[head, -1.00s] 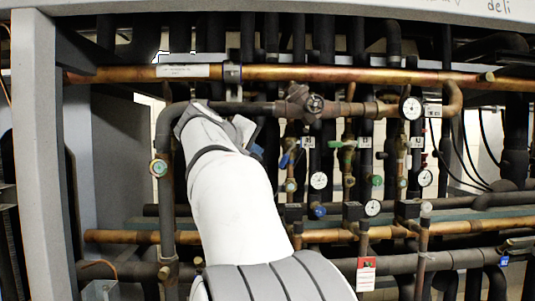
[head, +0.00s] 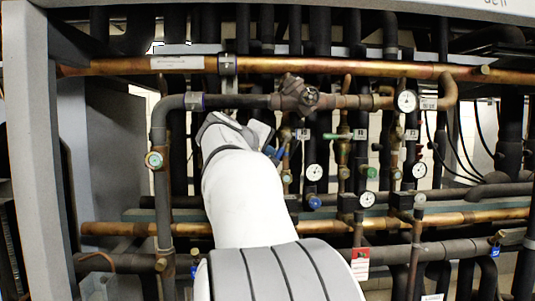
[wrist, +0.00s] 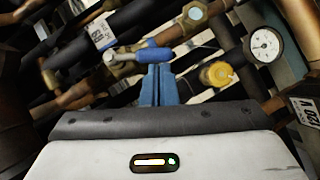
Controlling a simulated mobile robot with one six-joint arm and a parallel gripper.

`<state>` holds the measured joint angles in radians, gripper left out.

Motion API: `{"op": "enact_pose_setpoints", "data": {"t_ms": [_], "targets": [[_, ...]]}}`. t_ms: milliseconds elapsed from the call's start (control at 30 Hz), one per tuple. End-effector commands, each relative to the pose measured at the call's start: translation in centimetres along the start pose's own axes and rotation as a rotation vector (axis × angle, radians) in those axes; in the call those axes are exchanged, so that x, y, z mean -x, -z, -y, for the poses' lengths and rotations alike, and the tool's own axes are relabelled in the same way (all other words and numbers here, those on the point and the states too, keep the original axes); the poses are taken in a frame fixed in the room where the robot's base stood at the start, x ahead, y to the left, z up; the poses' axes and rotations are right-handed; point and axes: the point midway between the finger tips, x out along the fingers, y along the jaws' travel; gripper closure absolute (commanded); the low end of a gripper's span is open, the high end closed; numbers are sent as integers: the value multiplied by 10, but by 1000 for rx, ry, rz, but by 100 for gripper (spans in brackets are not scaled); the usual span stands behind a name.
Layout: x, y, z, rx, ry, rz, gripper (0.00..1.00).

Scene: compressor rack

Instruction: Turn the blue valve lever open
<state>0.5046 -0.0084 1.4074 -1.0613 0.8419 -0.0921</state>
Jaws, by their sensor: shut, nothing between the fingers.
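The blue valve lever (wrist: 152,55) lies nearly level across the upper middle of the wrist view, its metal end on the left at a brass valve. My gripper (wrist: 159,68) has its blue fingers together with nothing between them. The fingertips come up to the lower side of the lever's sleeve; whether they touch it I cannot tell. In the head view the lever (head: 283,153) is a small blue patch just right of my gripper (head: 271,152), partly hidden by my white arm.
A green lever (head: 337,136) and several gauges, one at the nearest column (head: 314,172), stand to the right. A copper pipe (head: 330,71) and a dark pipe with a valve (head: 300,95) run above. A yellow cap (wrist: 217,74) sits right of my fingers.

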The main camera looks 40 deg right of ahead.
Motion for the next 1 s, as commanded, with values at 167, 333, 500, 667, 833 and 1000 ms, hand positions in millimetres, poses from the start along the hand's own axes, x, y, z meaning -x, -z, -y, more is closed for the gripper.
{"op": "enact_pose_setpoints", "data": {"t_ms": [167,333,500,667,833,1000], "targets": [[-2,-2,3,25,-16,0,100],[-2,-4,4,47,-31,0,100],[-4,-5,5,73,-49,1,100],[-6,-9,9,118,-79,1,100],[-10,-15,13,193,-129,2,100],[-14,-20,15,282,-189,2,100]]}}
